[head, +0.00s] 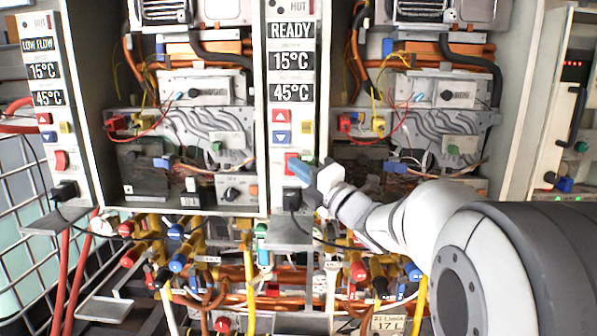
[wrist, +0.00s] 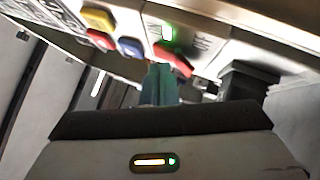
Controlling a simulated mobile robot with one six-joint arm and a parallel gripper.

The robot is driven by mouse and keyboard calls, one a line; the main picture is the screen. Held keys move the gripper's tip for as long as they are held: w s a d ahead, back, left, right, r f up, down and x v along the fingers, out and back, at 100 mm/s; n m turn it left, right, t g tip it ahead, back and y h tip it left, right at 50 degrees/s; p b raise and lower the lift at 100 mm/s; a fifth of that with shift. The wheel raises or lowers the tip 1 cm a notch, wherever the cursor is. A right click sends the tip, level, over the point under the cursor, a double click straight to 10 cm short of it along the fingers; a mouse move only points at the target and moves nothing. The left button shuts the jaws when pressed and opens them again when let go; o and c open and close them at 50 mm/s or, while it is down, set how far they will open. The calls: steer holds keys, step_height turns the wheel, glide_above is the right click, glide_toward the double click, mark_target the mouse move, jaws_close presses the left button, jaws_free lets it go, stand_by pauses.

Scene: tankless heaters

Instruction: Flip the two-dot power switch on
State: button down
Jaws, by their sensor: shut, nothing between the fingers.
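A red rocker switch (head: 291,163) sits low on the middle control panel, whose display reads READY. In the wrist view the red switch (wrist: 173,60) has a glowing green light (wrist: 168,34) beside it. My gripper (head: 299,169) is shut and empty, its blue-green fingertips at this switch and partly covering it. In the wrist view the fingertips (wrist: 160,70) are at the switch's edge; I cannot tell whether they touch. Another red switch (head: 61,160) is on the left panel, which reads LOW FLOW. The dot marks are too small to count.
Red and blue arrow buttons (head: 280,125) and a yellow button (head: 307,127) are above the switch. A black plug (head: 291,199) sits just below it. Open heater bays with wires flank the panel. Pipes and valves (head: 178,262) fill the space below.

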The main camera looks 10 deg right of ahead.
steer(key=s+d+b, duration=0.4)
steer(key=s, duration=0.8)
steer(key=shift+r, duration=0.1)
